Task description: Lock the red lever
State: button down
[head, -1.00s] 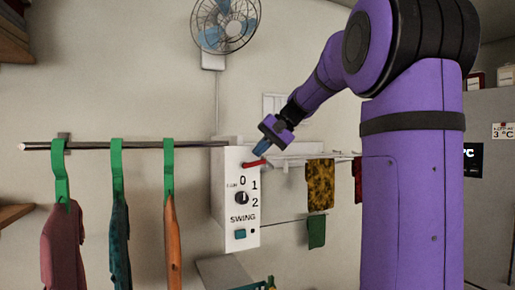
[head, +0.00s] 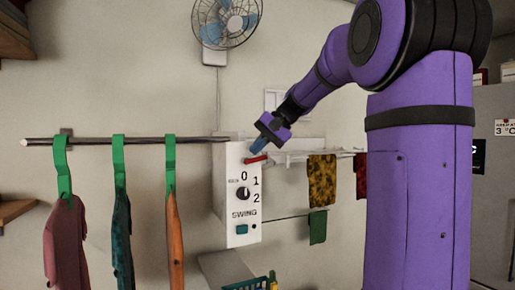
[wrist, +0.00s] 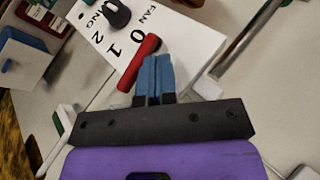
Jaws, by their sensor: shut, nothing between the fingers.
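The red lever (head: 255,160) sticks out near the top of the white fan control box (head: 236,212) on the wall. It also shows in the wrist view (wrist: 139,62), lying slantwise on the box face above the "0 1 2" marks.
A dark knob (head: 243,193) and a teal button (head: 241,229) sit lower on the box. Clothes on green hangers (head: 118,163) hang from a rail at the left. A rack with cloths (head: 321,181) is at the right. A fan (head: 226,20) is above.

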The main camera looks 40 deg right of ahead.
jog(key=v, duration=1.2)
jog(key=shift+w+r, duration=0.35)
jog(key=shift+r, duration=0.15)
jog(key=shift+a, duration=0.15)
jog(key=s+a+f+n+h, duration=0.2)
jog(key=s+a+f+n, duration=0.1)
jog(key=s+a+f, duration=0.6)
jog(key=s+a+f+n+g+h, duration=0.1)
jog(key=s+a+f+n+h, duration=0.2)
jog(key=s+a+f, duration=0.6)
jog(key=a+f+n, duration=0.1)
jog(key=a+f, duration=0.3)
jog(key=f, duration=0.5)
jog(key=shift+s+a+h, duration=0.25)
jog(key=shift+s+h, duration=0.05)
